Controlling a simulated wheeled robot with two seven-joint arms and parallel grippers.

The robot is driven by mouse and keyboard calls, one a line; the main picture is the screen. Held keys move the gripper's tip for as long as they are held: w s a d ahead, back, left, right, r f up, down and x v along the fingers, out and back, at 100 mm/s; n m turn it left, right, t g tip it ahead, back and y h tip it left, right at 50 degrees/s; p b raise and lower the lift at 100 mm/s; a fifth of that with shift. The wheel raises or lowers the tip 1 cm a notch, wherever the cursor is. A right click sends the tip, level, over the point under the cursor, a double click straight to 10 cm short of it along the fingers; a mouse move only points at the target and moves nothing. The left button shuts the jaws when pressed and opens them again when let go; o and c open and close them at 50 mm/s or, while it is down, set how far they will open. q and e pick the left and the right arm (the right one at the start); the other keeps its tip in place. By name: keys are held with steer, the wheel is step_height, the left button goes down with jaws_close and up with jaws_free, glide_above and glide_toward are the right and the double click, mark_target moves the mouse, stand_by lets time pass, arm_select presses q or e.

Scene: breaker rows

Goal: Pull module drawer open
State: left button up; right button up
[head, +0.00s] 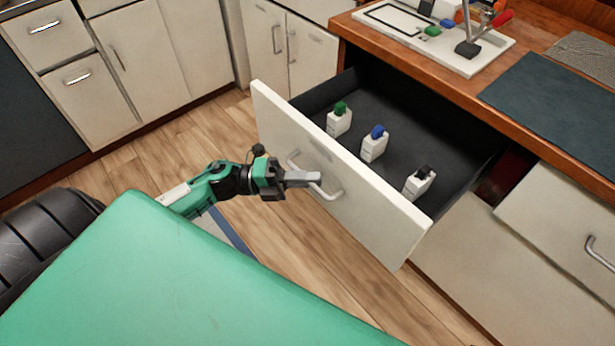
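The module drawer (335,180) stands pulled well out from under the wooden counter, its dark inside showing. In it stand three white modules: one with a green top (339,122), one with a blue top (374,147) and one with a black top (419,183). A curved metal handle (330,192) is on its white front. My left gripper (312,179) is at this handle, its fingers reaching to the bar. Whether the fingers are closed around the bar is too small to tell. My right gripper is not in view.
The wooden counter (452,85) holds a white board (400,22) with coloured modules and a dark mat (556,105). Another drawer front with a handle (598,254) is at the right. White cabinets (140,50) line the back left. Wood floor (225,125) lies open between.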

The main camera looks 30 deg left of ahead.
arm_select(q)
steer(key=o, duration=0.4)
steer(key=v, duration=1.4)
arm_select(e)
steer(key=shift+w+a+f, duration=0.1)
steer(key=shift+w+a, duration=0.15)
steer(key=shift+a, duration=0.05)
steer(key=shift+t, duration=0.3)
